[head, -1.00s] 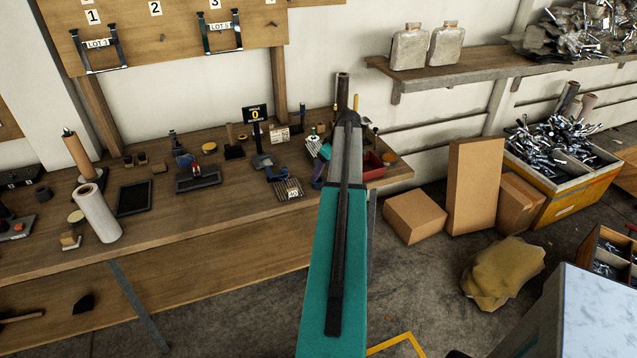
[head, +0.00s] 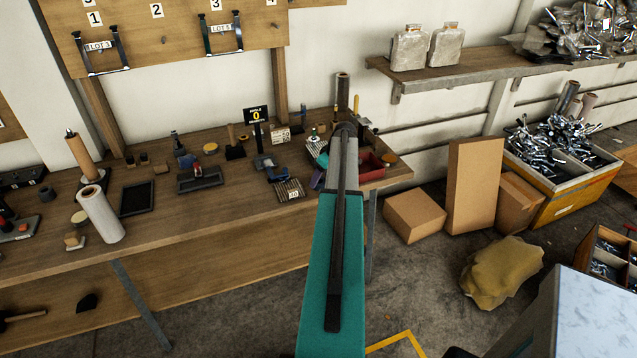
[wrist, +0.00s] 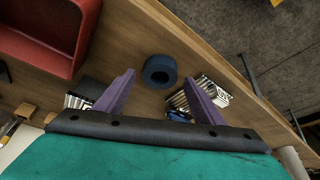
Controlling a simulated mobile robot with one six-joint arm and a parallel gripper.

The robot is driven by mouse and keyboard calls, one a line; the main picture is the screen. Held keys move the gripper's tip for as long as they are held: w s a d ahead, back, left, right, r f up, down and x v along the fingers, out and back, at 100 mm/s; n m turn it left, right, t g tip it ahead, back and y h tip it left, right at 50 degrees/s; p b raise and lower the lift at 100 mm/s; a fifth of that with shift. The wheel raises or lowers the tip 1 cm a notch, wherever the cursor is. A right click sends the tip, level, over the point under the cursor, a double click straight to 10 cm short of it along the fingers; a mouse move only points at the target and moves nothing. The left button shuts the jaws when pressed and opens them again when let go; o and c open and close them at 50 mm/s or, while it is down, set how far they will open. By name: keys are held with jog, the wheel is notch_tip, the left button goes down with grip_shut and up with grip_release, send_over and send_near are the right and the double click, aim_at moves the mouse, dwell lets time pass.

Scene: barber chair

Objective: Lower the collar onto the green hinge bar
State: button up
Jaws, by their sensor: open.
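A dark blue ring (wrist: 160,70) with a dark hole, which looks like the collar, stands on the wooden bench in the wrist view. My gripper (wrist: 163,80) is open, with one purple finger to each side of the ring. Gaps show between the ring and both fingers, and it sits slightly past the tips. In the head view my arm hides the ring, and only a little of my gripper (head: 318,180) shows. I cannot make out a green hinge bar for certain; a small green-topped item (head: 314,135) stands at the back of the bench, near my arm.
A red bin (wrist: 45,32) lies left of my gripper in the wrist view and near the bench's right end in the head view (head: 371,165). A striped block (head: 289,190) marked 10 lies left of my arm. Cardboard boxes (head: 415,216) stand on the floor.

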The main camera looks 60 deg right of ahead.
jog(key=shift+x, duration=1.1)
jog(key=c, duration=1.2)
jog(key=shift+o, duration=0.2)
jog(key=shift+r, duration=0.2)
jog(key=shift+r+b, duration=0.65)
jog(key=shift+r, duration=0.55)
jog(key=shift+s+r, duration=0.2)
jog(key=shift+r, duration=0.1)
jog(key=s+a+b, duration=0.1)
jog(key=s+b, duration=0.1)
jog(key=s, duration=0.5)
jog(key=s+a+r+b, duration=0.1)
jog(key=s+b, duration=0.2)
jog(key=s, duration=0.5)
jog(key=shift+s+a+r, duration=0.2)
jog(key=shift+a+r, duration=0.05)
jog(key=shift+r, duration=0.05)
